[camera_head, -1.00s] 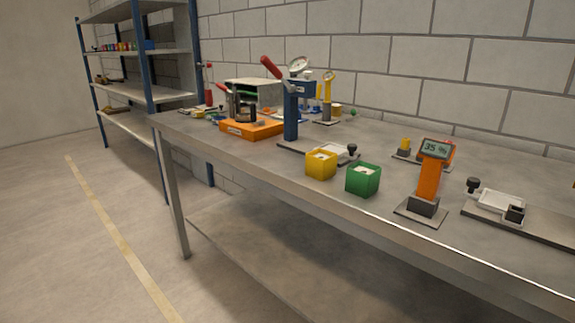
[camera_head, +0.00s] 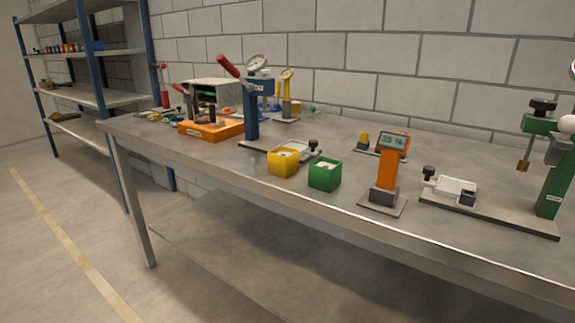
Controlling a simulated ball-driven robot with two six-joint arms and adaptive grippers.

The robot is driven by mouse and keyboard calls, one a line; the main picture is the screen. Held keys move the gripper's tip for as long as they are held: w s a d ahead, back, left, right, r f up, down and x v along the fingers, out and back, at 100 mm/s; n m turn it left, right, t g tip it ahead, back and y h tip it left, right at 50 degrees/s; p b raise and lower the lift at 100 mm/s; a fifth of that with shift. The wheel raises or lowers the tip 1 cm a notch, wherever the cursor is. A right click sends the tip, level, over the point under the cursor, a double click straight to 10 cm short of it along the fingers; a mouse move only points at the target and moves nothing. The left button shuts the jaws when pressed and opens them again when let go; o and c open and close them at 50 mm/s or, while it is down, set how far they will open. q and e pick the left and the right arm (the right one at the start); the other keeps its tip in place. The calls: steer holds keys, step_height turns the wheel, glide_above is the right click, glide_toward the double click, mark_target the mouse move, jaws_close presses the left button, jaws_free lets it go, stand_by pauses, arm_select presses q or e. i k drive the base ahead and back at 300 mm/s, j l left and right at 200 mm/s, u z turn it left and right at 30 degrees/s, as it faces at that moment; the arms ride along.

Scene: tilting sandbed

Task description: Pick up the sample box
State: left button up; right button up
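Two small open-topped boxes stand side by side near the front edge of the workbench (camera_head: 240,165). One is yellow (camera_head: 283,163) and the other, to its right, is green (camera_head: 324,175). Each has something pale inside that is too small to make out. I cannot tell which of them, if either, is the sample box. Neither of my grippers is in view, and nothing touches the boxes.
A blue lever press (camera_head: 251,110) stands behind the yellow box. An orange device reading 35 % (camera_head: 388,165) is right of the green box. A green stand (camera_head: 550,180) is at far right, an orange fixture (camera_head: 210,131) at left. A shelf rack (camera_head: 90,97) stands beyond.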

mark_target(325, 174)
steer(key=i+l+u, duration=0.1)
steer(key=u, duration=0.25)
steer(key=l+u, duration=0.35)
steer(key=i+l+u, duration=0.1)
steer(key=u, duration=0.25)
